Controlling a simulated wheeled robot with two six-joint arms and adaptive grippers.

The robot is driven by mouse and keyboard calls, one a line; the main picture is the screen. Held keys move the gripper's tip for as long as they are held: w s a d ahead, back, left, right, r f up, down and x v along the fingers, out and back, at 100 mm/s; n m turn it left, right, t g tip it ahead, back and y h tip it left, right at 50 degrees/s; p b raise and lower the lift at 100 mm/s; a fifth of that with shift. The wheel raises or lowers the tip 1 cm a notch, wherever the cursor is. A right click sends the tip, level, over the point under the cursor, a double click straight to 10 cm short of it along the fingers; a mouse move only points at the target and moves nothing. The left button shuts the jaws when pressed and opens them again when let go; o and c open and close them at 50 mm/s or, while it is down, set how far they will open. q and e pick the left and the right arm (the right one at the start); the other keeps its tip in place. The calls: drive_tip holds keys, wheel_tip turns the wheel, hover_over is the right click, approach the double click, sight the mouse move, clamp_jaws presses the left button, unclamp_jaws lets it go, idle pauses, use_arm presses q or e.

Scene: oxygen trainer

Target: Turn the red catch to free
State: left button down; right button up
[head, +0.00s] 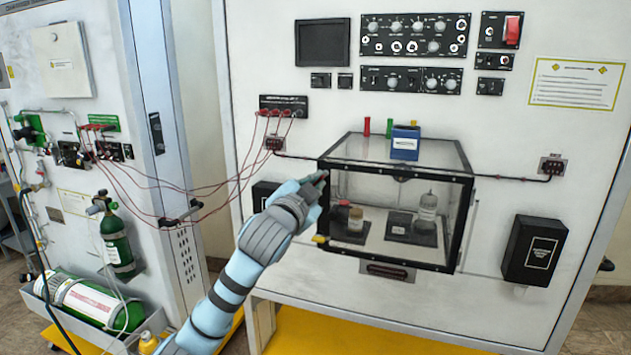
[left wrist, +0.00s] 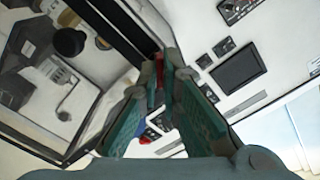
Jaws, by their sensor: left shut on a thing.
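A clear-walled box with a black frame (head: 462,225) is mounted on the white panel. My left gripper (head: 320,181) is at the upper left front corner of this box. In the left wrist view, the fingers of my left gripper (left wrist: 161,75) are closed on a small red part, which looks like the red catch (left wrist: 158,66), beside the black frame edge. The fingers hide most of the catch, and its angle cannot be told. In the head view the catch is hidden behind the gripper. My right gripper is not in view.
A blue block (head: 405,143) and small red, green and yellow pieces are on top of the box. Inside are a jar (head: 355,218) and a bottle (head: 427,207) on dark bases. Red wires (head: 225,185) hang to the left. A black box (head: 535,250) is at right.

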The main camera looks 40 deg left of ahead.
use_arm(q)
drive_tip(key=n, duration=0.4)
drive_tip(key=shift+n+p, duration=0.3)
drive_tip(key=shift+a+n, duration=0.1)
drive_tip(key=shift+n, duration=1.8)
drive_tip(key=c, duration=1.8)
unclamp_jaws()
drive_tip(key=v, duration=0.7)
drive_tip(key=shift+s, duration=0.3)
drive_tip(key=shift+w, duration=0.15)
